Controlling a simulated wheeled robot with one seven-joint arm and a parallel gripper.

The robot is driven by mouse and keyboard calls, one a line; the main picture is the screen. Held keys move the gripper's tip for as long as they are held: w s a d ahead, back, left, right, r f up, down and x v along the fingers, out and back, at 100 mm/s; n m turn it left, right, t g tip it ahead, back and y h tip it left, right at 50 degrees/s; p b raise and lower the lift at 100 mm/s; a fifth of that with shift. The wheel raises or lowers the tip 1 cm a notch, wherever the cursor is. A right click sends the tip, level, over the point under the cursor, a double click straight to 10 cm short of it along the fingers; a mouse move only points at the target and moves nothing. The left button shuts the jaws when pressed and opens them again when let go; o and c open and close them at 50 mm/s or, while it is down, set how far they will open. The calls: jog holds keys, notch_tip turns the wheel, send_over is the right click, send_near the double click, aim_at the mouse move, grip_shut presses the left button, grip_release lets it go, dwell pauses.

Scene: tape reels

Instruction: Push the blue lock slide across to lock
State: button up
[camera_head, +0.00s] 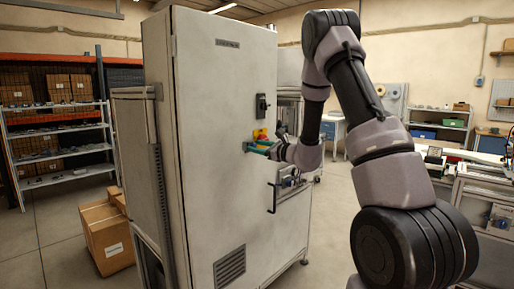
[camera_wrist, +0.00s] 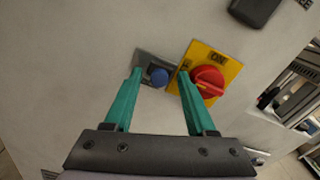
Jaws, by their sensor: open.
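The blue lock slide (camera_wrist: 159,76) is a round blue knob on a small dark grey plate (camera_wrist: 147,62) on the cabinet face, in the wrist view. Right beside it is a red rotary switch (camera_wrist: 208,80) on a yellow plate (camera_wrist: 222,62) with the word ON above the knob. My gripper (camera_wrist: 159,76) has two green fingers, open, one on each side of the blue knob in the picture. I cannot tell whether either finger touches it. In the head view my gripper (camera_head: 258,147) is at the cabinet front below the yellow plate (camera_head: 260,133); the blue slide is hidden there.
The tall grey cabinet (camera_head: 205,80) has a black latch (camera_head: 261,106) above the switch and a dark bar handle (camera_head: 273,197) below. Cardboard boxes (camera_head: 106,236) stand on the floor at left. A workbench (camera_head: 485,205) is at right.

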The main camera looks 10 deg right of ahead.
jog(key=shift+w+a, duration=0.1)
grip_shut()
dwell(1.4)
